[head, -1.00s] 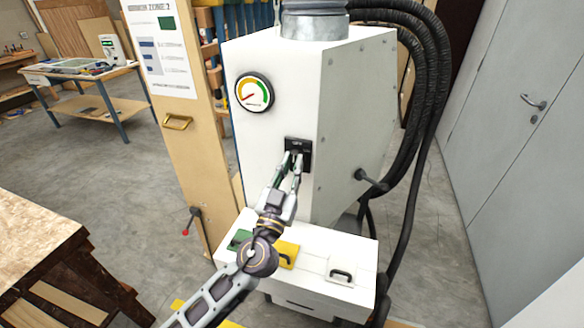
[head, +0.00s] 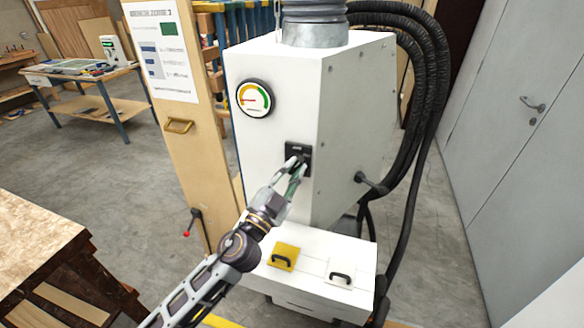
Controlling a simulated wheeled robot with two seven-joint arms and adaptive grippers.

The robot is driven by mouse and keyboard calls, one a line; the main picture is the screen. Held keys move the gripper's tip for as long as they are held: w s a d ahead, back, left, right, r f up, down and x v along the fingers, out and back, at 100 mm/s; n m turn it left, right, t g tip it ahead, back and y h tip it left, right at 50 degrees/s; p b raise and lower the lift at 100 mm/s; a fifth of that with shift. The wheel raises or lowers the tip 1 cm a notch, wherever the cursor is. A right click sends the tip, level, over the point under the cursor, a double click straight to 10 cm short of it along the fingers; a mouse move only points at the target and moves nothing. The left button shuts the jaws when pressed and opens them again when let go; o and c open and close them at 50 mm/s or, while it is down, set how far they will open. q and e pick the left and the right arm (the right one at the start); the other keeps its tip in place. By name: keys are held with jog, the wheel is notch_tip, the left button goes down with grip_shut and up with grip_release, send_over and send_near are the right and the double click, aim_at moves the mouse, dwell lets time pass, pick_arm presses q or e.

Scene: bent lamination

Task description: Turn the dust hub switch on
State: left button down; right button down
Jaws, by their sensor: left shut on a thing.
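The dust hub (head: 275,75) is a white cabinet with a round metal duct on top. Its switch (head: 299,149) is a small black panel on the front face, below a round gauge (head: 254,98). The gauge needle points left. My left gripper (head: 297,163) reaches up from below, with its fingertips at the lower part of the black panel. It is shut on the switch's small lever, which the fingers mostly hide. My right gripper is not in view.
A white base box (head: 315,262) below holds a yellow handled plate (head: 284,256) and a white one (head: 341,273). Black hoses (head: 432,110) hang at the right.

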pick_arm(q)
jog(key=m+p, duration=0.1)
jog(key=m, duration=0.1)
jog(key=m+g+p, duration=0.1)
jog(key=m+p, duration=0.1)
jog(key=shift+r+g+h, duration=0.15)
jog(key=shift+g+h, duration=0.15)
jog(key=shift+h, duration=0.1)
jog(key=shift+m+p, duration=0.5)
jog(key=shift+p, duration=0.3)
jog(key=shift+m+g+p, duration=0.5)
jog(key=shift+m+p, duration=0.3)
jog(key=shift+p, duration=0.05)
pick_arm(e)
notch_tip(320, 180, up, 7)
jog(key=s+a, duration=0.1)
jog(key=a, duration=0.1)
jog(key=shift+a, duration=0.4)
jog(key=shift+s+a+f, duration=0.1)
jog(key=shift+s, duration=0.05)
pick_arm(q)
jog(key=c, duration=1.4)
grip_release()
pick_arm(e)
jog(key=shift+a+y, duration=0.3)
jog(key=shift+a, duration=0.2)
